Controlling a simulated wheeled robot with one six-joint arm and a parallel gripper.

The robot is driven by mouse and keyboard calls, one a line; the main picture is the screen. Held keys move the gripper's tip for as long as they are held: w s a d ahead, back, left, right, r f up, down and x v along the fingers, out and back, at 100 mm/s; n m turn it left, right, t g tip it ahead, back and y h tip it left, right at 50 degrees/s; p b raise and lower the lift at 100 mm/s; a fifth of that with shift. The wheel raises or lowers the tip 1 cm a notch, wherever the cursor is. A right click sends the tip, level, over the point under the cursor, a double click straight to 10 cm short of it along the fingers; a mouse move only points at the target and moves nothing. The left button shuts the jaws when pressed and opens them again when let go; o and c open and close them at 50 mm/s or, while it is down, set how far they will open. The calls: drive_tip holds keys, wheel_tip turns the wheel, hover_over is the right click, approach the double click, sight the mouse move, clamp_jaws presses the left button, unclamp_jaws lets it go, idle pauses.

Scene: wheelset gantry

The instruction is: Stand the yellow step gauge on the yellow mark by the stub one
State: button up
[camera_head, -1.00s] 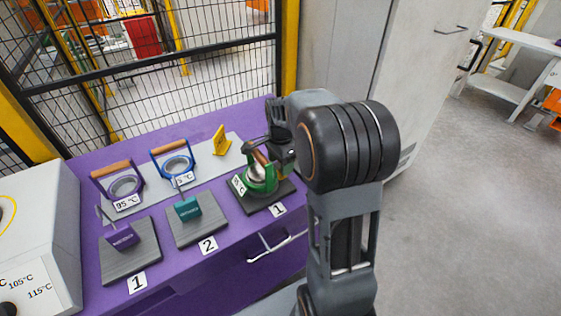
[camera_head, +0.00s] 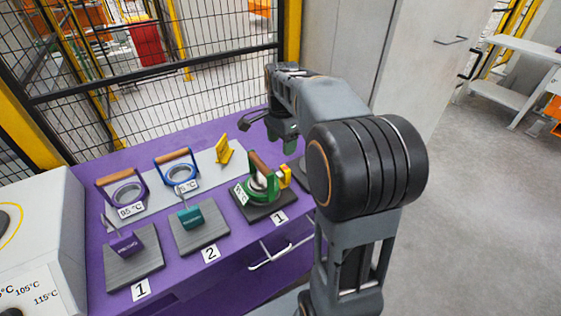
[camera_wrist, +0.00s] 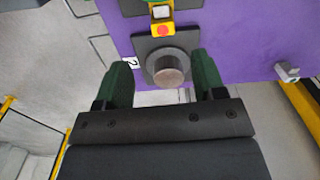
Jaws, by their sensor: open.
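The yellow step gauge (camera_head: 223,151), a small angular yellow piece, stands on the grey strip at the back of the purple table. A green ring with a brown handle (camera_head: 262,178) sits over the stub on the right-hand plate labelled 1, hiding most of that stub. I cannot make out the yellow mark. My gripper (camera_head: 282,135) is open and empty, raised above the table's right end, to the right of the gauge. In the wrist view its green fingers (camera_wrist: 162,65) are spread, with a round grey stub (camera_wrist: 168,68) on a dark plate labelled 2 between them in the picture.
A purple-framed ring (camera_head: 125,193) and a blue-framed ring (camera_head: 179,172) stand left of the gauge. Purple (camera_head: 126,244) and teal (camera_head: 191,217) blocks sit on front plates. A yellow box with a red button (camera_wrist: 162,28) is near the stub. A mesh fence (camera_head: 190,95) stands behind.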

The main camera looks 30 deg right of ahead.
drive_tip(key=s+a+f+n+t, duration=0.1)
drive_tip(key=s+a+f+n, duration=0.2)
drive_tip(key=s+n, duration=0.4)
drive_tip(key=s+a+f+n+t, duration=0.2)
drive_tip(key=s+a+f+n, duration=0.1)
drive_tip(key=s+a+n, duration=0.3)
drive_tip(key=s+n, duration=0.2)
drive_tip(key=n, duration=0.1)
drive_tip(key=shift+s+f, duration=0.15)
drive_tip(key=shift+s, duration=0.1)
wheel_tip(320, 180, up, 9)
drive_tip(key=p, duration=0.8)
drive_tip(key=shift+s+a+t, duration=0.15)
drive_tip(key=shift+t, duration=0.15)
